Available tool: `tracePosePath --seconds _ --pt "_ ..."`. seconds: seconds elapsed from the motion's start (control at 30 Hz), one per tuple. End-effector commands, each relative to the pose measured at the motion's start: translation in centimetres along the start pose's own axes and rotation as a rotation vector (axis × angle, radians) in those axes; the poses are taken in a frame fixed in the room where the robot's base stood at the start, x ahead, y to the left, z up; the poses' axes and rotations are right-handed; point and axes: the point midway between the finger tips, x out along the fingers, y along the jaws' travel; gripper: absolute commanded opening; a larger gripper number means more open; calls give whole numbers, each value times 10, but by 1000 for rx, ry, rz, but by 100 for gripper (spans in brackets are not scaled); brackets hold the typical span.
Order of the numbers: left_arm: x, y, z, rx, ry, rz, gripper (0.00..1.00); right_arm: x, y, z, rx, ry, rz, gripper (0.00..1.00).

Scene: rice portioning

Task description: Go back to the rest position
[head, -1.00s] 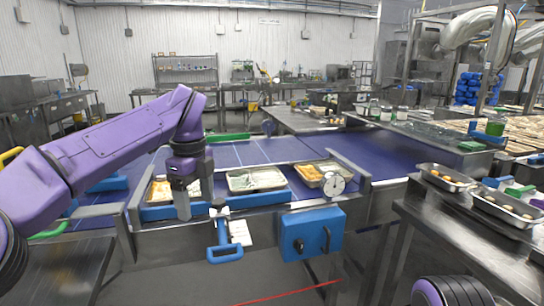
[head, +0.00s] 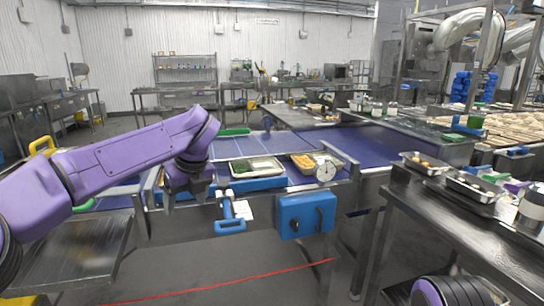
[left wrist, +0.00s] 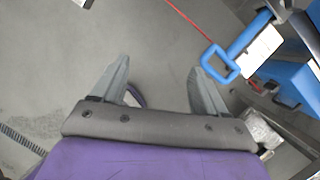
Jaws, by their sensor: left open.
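My left gripper (head: 188,203) is open and empty, hanging in front of the conveyor's near edge at the left. In the left wrist view its two grey fingers (left wrist: 160,72) stand wide apart with bare floor between them. The purple left arm reaches in from the left. A tray with green and pale food (head: 257,161) and a tray with orange food (head: 303,160) lie on the conveyor, to the right of and beyond the gripper. Part of my right arm shows at the bottom right; its gripper is out of view.
A blue handle (head: 230,226) hangs at the conveyor front, right of my left gripper; it also shows in the left wrist view (left wrist: 220,78). Beside it are a blue box (head: 306,215) and a dial (head: 325,171). A steel table (head: 460,230) with trays stands at right. Floor in front is clear.

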Motion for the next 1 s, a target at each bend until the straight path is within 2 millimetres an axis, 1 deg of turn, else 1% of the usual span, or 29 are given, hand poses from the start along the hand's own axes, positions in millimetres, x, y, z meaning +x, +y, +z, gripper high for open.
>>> tracePosePath --seconds 0.17,0.27,0.3,0.37,0.4,0.43,0.47,0.5,0.57,0.6,0.67,0.7,0.77,0.8,0.87,0.9,0.93,0.97,1.0 --pt "51 -3 6 389 -279 150 74 -1 0 0 0 -1 1 43" --pt "92 -5 1 692 -425 273 74 -1 0 0 0 -1 1 43" --pt "110 -6 -4 831 -478 325 74 -1 0 0 0 -1 1 43" --pt "139 -7 -17 1052 -546 402 74 -2 0 0 0 -1 1 43" --pt "161 -6 -29 1211 -582 452 74 -2 0 0 0 -1 1 43" --pt "178 -4 -40 1336 -605 486 74 -2 0 0 0 -1 1 43" --pt "196 -1 -53 1468 -622 518 74 -2 0 0 0 -1 1 43" --pt "221 5 -74 1651 -641 554 74 -3 0 -1 0 -1 1 43" --pt "259 20 -109 1930 -650 586 74 -3 1 -1 0 -1 1 43" --pt "281 34 -135 2108 -646 593 74 -4 1 -1 0 -1 1 43" --pt "311 60 -173 2351 -625 579 74 -4 1 -1 0 -1 1 43" --pt "328 80 -199 2500 -604 555 74 -4 1 -1 0 -1 1 43" --pt "349 114 -236 2709 -561 498 74 -5 1 -2 0 -1 1 43" --pt "360 139 -260 2834 -523 448 74 -5 1 -2 0 -1 1 43" --pt "371 180 -295 2999 -457 356 74 -6 1 -2 0 -1 1 43" --pt "375 207 -314 3087 -407 292 74 -6 1 -2 0 -1 1 43" --pt "377 227 -327 -3081 359 -240 74 -6 1 -2 0 -1 1 43" --pt "378 246 -338 -3052 311 -194 74 -6 1 -2 0 -1 1 43" --pt "378 269 -349 -3023 252 -146 74 -7 1 -2 0 -1 1 43"
